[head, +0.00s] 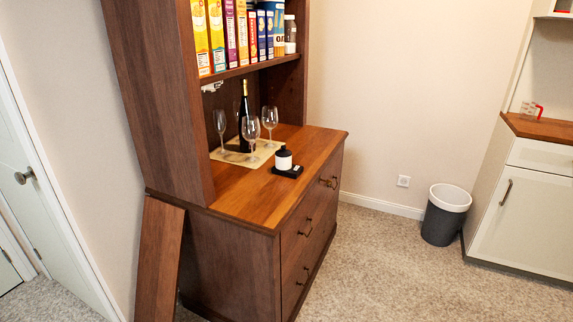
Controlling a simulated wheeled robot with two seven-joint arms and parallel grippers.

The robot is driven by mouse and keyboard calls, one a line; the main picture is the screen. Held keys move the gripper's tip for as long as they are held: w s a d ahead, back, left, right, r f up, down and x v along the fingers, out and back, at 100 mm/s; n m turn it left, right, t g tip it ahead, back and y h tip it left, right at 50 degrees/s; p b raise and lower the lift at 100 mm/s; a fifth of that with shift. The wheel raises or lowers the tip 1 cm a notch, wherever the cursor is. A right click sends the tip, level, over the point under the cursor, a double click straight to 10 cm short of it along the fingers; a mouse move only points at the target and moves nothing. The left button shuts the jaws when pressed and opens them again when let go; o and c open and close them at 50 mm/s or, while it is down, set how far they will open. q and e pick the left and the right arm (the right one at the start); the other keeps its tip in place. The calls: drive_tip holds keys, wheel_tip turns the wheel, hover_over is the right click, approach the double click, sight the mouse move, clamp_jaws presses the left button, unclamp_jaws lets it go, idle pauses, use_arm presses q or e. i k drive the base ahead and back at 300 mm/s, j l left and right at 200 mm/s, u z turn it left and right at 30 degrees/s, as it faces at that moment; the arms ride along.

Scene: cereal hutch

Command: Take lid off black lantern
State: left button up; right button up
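The only thing here that could be the black lantern is a small white jar-like body with a black domed top (283,158), on a flat black base (288,171). It stands upright on the wooden counter of the hutch (255,196), near the front edge. The black top sits on the white body; whether it is a separate lid is too small to tell. Neither of my grippers is in view.
Behind it, a dark bottle (244,115) and several wine glasses (270,118) stand on a beige mat (232,157). Cereal boxes (215,35) line the shelf above. A wooden panel (160,260) stands at the hutch's left. A bin (443,215) and carpet lie right.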

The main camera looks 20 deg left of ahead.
sight(283, 156)
drive_tip(key=i+l+u, duration=0.3)
drive_tip(key=i, duration=0.25)
drive_tip(key=i+l+u, duration=0.2)
drive_tip(key=i+u, duration=0.15)
drive_tip(key=i, duration=0.2)
drive_tip(key=i+l+u, duration=0.3)
drive_tip(key=i+l, duration=0.2)
